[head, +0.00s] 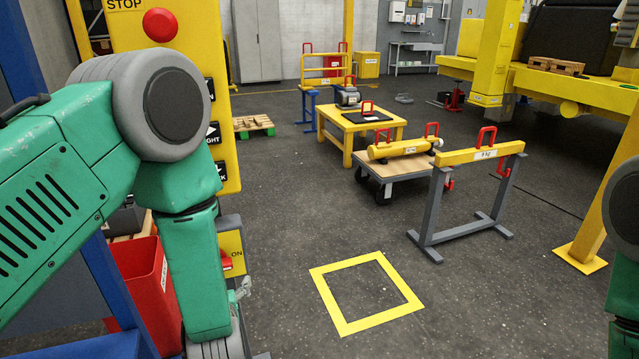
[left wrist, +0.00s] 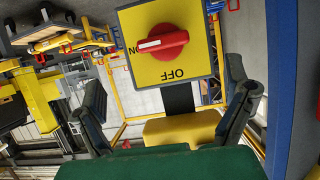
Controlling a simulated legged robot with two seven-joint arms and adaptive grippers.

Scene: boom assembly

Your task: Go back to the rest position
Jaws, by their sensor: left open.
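My left arm comes in from the left in the head view, with its gripper (head: 243,290) low and mostly hidden behind the arm and cut by the bottom edge. In the left wrist view my left gripper (left wrist: 165,105) is open, its two dark fingers wide apart with nothing held between them. Beyond them is a yellow switch box (left wrist: 205,60) with a red rotary knob (left wrist: 165,42). The knob's white mark points left, toward the ON label; OFF is below it. Part of my right arm shows at the right edge of the head view; its gripper is out of view.
A yellow control panel (head: 205,45) with a red stop button (head: 160,25) stands close by my left arm. A red bin (head: 145,290) is beneath it. A yellow floor square (head: 345,328), a beam on a grey stand (head: 465,155) and a cart (head: 385,168) lie to the right.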

